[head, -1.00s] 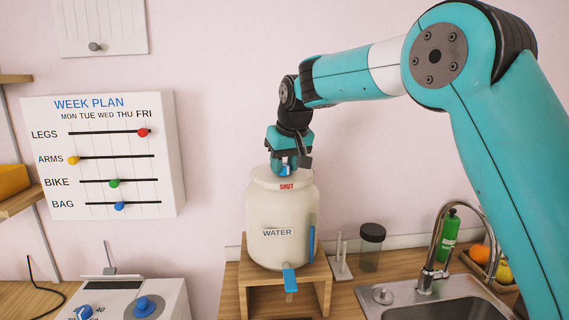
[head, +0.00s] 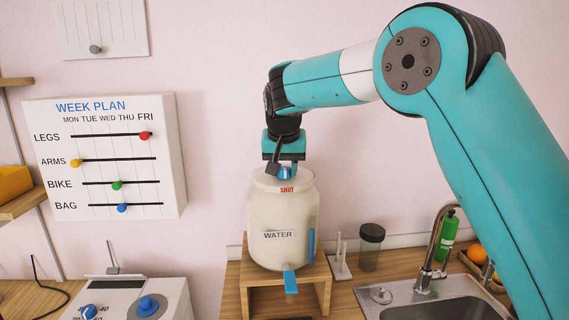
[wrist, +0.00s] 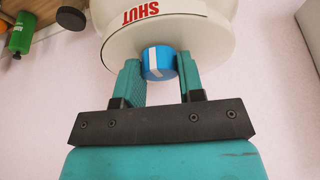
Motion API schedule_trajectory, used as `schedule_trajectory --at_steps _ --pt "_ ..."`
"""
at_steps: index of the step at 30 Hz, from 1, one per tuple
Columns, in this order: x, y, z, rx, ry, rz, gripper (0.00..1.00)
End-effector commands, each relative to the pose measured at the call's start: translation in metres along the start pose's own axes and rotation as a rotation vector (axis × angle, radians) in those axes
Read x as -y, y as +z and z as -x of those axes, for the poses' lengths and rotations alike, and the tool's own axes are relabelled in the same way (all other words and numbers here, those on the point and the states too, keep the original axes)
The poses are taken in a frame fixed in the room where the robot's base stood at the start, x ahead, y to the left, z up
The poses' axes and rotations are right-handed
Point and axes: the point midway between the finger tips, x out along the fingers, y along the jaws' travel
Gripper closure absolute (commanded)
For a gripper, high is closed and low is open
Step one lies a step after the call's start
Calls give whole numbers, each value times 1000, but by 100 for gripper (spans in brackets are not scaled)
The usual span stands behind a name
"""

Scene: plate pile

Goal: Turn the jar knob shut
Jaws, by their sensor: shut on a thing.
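The cream jar (head: 282,240) marked WATER stands upright on a small wooden stand, with a red SHUT label on its lid (head: 262,182). The blue knob (wrist: 159,63) with a white stripe sits in the middle of the lid. In the wrist view the stripe is on the knob's left part, and the SHUT label (wrist: 138,14) is beyond the knob. My gripper (head: 284,170) comes from above, its teal fingers on either side of the knob and shut on it. In the head view the fingers partly hide the knob.
A blue tap lever (head: 290,280) sticks out at the jar's foot. A dark-lidded glass (head: 370,248), a white peg rack (head: 339,262) and a sink faucet (head: 436,240) are to the right. The week plan board (head: 110,155) hangs at left.

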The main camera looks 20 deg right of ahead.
Motion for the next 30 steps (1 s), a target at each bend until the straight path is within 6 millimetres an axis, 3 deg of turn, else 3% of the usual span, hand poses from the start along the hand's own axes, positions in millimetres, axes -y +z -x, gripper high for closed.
schedule_trajectory --at_steps 18,19,22,30 --pt "0 -2 2 -6 20 -57 88" --pt "0 -2 2 -6 20 -57 62" --pt "0 -2 1 -5 20 -56 39" --pt "0 -1 1 -3 21 -54 39"
